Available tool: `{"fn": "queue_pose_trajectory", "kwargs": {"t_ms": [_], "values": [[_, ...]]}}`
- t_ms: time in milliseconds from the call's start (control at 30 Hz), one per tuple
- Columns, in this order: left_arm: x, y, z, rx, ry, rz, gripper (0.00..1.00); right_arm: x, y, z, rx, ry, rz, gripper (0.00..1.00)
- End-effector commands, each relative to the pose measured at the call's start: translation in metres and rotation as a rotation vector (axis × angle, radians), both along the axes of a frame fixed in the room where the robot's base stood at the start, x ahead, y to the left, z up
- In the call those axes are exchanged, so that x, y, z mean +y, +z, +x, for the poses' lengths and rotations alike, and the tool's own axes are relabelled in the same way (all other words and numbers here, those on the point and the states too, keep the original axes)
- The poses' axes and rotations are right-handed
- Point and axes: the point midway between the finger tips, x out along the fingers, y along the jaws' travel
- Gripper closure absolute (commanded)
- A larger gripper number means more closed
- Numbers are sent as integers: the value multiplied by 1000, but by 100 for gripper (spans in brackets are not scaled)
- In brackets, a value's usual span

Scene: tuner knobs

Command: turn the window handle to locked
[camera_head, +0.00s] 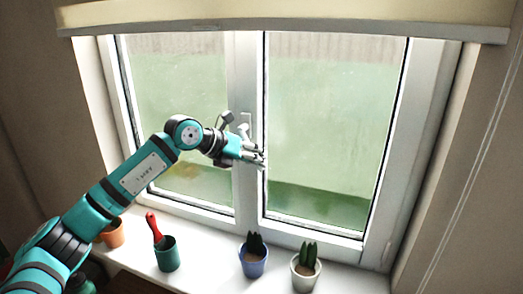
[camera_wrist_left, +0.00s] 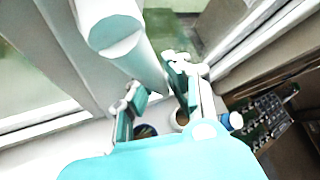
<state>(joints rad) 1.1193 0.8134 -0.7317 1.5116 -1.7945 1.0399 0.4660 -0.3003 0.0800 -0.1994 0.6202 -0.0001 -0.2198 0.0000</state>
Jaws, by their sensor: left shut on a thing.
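The white window handle (camera_head: 245,122) is on the middle frame of the closed window. Its upper part shows just above my left gripper (camera_head: 258,157) in the head view; the rest is hidden behind the gripper. In the left wrist view the handle (camera_wrist_left: 115,30) is a thick pale bar with its rounded end close to the camera. It runs down between the two fingers of my left gripper (camera_wrist_left: 158,88), which is shut on it. I cannot tell the handle's exact angle. My right gripper is in neither view.
On the white sill (camera_head: 208,270) below stand an orange pot (camera_head: 113,236), a dark green pot (camera_head: 167,258) with a red-handled tool, a blue pot (camera_head: 253,266) and a white pot (camera_head: 305,278) with cacti. A rolled blind (camera_head: 300,14) hangs above. The space before the right pane is clear.

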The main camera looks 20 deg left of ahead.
Motion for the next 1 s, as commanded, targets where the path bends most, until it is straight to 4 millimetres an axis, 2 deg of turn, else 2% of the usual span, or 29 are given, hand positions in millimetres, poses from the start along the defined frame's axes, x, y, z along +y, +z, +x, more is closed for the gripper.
{"fn": "queue_pose_trajectory", "kwargs": {"t_ms": [500, 1000], "values": [[31, -8, 2, -26, 0, 411, 100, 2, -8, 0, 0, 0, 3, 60], [42, -9, 2, -26, -1, 543, 100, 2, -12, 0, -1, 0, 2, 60]]}}
